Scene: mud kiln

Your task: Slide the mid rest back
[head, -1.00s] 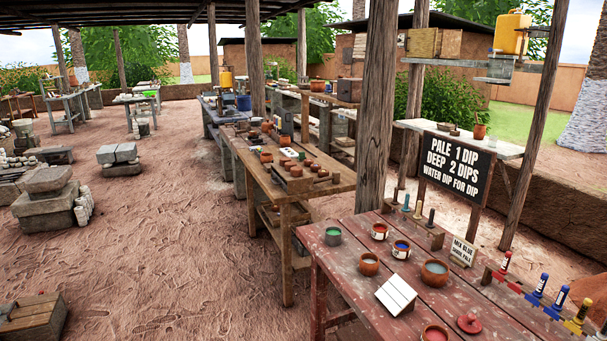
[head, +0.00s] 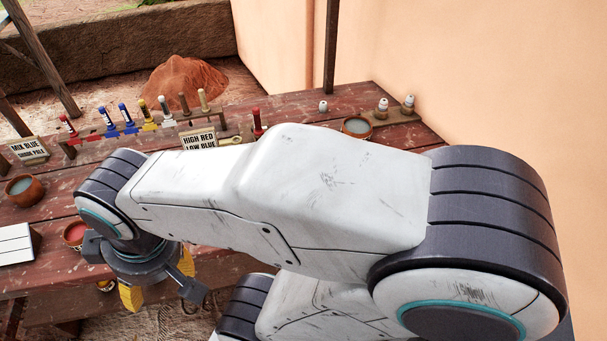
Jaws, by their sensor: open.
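A long low rest (head: 225,125) runs along the back of the red worktable (head: 290,100). Several upright coloured tools stand along it: a red one (head: 67,125), blue ones (head: 127,114), a yellow one (head: 147,113) and brown ones (head: 184,102). I cannot tell which is the mid rest. My gripper (head: 158,280) is open and empty at the table's front side, well short of the rests. My arm hides part of the table's middle.
The signs "MIX BLUE" (head: 30,150) and "HIGH RED LOW BLUE" (head: 199,140) stand before the rests. A lone red-capped tool (head: 257,122) and bowls (head: 357,127), (head: 24,189) are on the table. A white tile (head: 15,244) lies at left. A plain wall (head: 480,70) bounds the right.

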